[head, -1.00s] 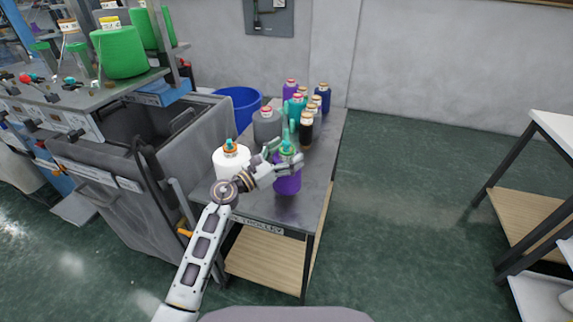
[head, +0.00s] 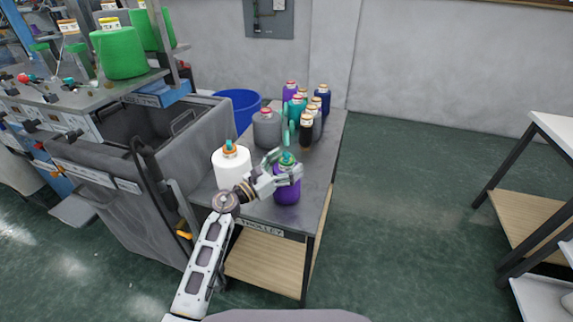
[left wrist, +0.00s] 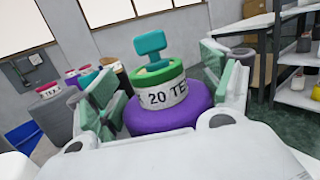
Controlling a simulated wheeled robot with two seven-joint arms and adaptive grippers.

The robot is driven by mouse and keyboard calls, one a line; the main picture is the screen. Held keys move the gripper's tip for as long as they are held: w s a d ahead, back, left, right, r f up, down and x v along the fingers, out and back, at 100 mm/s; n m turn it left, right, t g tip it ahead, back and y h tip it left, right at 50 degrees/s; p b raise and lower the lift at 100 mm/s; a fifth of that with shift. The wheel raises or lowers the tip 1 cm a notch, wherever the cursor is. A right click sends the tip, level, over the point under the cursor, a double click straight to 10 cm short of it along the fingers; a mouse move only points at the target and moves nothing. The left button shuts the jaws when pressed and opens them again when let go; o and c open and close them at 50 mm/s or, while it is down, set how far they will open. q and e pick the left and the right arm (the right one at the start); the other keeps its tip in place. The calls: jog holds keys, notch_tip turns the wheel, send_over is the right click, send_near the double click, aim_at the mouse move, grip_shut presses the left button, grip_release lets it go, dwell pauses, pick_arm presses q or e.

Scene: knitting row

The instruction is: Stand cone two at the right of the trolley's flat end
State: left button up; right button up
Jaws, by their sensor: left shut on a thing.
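A purple cone (head: 287,190) with a green and teal top is at the right of the trolley's near, flat end. It looks upright; I cannot tell if its base touches the trolley top (head: 255,208). My left gripper (head: 284,174) is shut on this cone, its fingers around the upper part. In the left wrist view the purple cone (left wrist: 168,116) sits between the green-padded fingers (left wrist: 163,92), with a "20 TE..." label facing the camera. A white cone (head: 232,168) with an orange top stands left of it, close to the gripper.
A grey cone (head: 267,130) and a dark brown cone (head: 306,134) stand farther back, with several purple, teal and blue cones behind. A grey bin (head: 190,150) adjoins the trolley's left side. The floor to the right is clear up to a shelf rack (head: 520,205).

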pick_arm(q)
jog(key=o, duration=1.5)
jog(key=shift+o, duration=0.2)
pick_arm(e)
jog(key=shift+s+f, duration=0.1)
jog(key=shift+s, duration=0.15)
pick_arm(q)
jog(key=shift+v, duration=0.85)
jog(key=b+v, duration=0.1)
jog(key=v, duration=0.9)
pick_arm(e)
jog(key=shift+w+a+r, duration=0.15)
jog(key=shift+w+a, duration=0.15)
jog(key=shift+w, duration=0.25)
jog(key=shift+w+a+r, duration=0.1)
jog(key=shift+w+a, duration=0.15)
jog(key=shift+w, duration=0.25)
pick_arm(q)
jog(key=shift+a, duration=0.1)
pick_arm(e)
jog(key=shift+s+f, duration=0.1)
jog(key=shift+s, duration=0.1)
